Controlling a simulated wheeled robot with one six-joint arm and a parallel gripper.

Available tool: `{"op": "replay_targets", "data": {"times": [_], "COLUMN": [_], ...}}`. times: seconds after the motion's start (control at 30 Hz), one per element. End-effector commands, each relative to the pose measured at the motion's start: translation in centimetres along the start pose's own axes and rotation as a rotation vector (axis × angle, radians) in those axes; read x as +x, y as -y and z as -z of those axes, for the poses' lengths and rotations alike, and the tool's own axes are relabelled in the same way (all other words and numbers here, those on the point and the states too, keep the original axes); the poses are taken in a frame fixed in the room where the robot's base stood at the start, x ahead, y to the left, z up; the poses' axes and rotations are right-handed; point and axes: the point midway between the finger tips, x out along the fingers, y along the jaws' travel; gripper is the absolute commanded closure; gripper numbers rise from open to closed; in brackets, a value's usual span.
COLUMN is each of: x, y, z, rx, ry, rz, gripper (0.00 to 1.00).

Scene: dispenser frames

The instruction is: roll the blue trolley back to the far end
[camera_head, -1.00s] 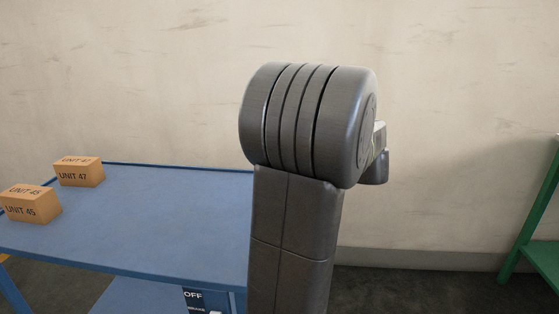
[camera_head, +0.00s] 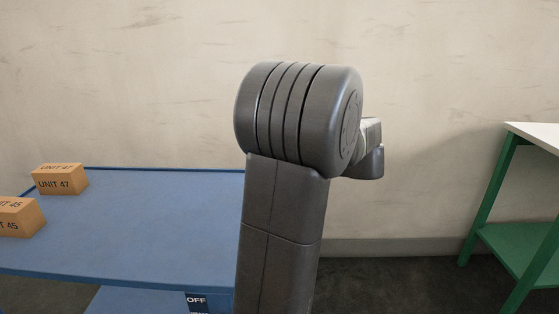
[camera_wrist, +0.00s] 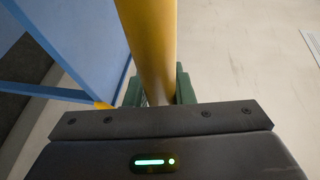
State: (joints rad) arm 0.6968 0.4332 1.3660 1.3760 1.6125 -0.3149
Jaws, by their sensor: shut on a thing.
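The blue trolley (camera_head: 150,225) fills the lower left of the head view, its right end hidden behind my arm. Two orange boxes, UNIT 47 (camera_head: 60,180) and UNIT 45 (camera_head: 18,218), stand on its top at the left. In the wrist view, part of the blue trolley (camera_wrist: 88,40) shows at the left. My gripper (camera_wrist: 158,90) has its dark green fingers on both sides of a yellow bar (camera_wrist: 150,40) and is shut on it. The bar runs up out of the wrist view. My gripper is hidden in the head view.
A green-legged table with a white top (camera_head: 540,135) stands at the right. Bare floor (camera_head: 390,285) lies between it and my arm. A pale wall (camera_head: 440,80) runs behind. An OFF label (camera_head: 196,300) shows below the trolley's top.

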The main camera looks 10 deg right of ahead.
Motion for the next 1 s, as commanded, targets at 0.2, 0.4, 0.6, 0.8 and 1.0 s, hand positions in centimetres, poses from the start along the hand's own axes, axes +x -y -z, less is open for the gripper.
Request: {"op": "replay_targets", "data": {"times": [0.2, 0.4, 0.6, 0.8, 1.0], "x": [-0.2, -0.1, -0.4, -3.2, -7.9], "y": [-0.1, -0.1, 0.0, 0.1, 0.1], "z": [0.1, 0.1, 0.1, 0.2, 0.2], "rx": [0.0, 0.0, -0.001, 0.0, -0.001], "ry": [-0.005, -0.004, -0.004, -0.008, -0.01], "rz": [-0.004, -0.003, -0.002, -0.003, -0.003], "gripper": [0.67, 0.57, 0.57, 0.57, 0.57]}}
